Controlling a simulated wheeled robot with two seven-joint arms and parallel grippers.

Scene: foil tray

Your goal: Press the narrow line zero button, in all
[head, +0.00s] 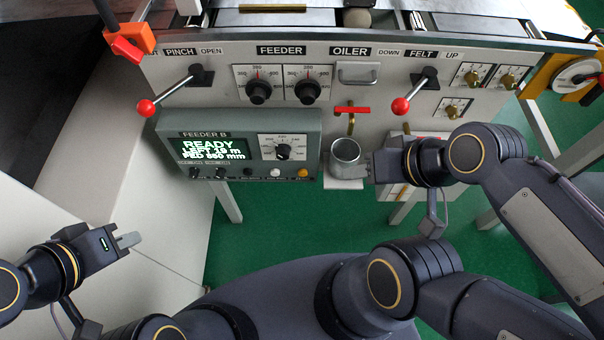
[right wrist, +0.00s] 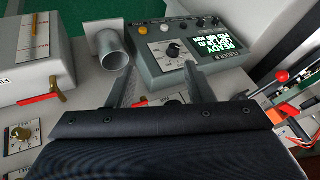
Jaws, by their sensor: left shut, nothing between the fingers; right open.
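The grey FEEDER B box (head: 312,130) has a lit screen (head: 210,152) reading READY, a dial (head: 284,151) and a row of small controls along its lower edge. These include a white button (head: 275,172), an orange button (head: 302,173) and several dark ones (head: 248,172). Their labels are too small to read, so I cannot tell which is the zero button. In the right wrist view the box (right wrist: 155,72) shows beyond my open right gripper (right wrist: 160,88), which is empty, beside the metal cup. My left gripper (head: 130,240) is shut and empty, below and left of the box.
A metal cup (head: 345,160) stands right of the box and also shows in the right wrist view (right wrist: 112,58). Red-ball levers (head: 146,108) (head: 400,106) stick out of the panel (head: 220,75). A red-handled valve (head: 351,110) is above the cup. Green floor is open below the box.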

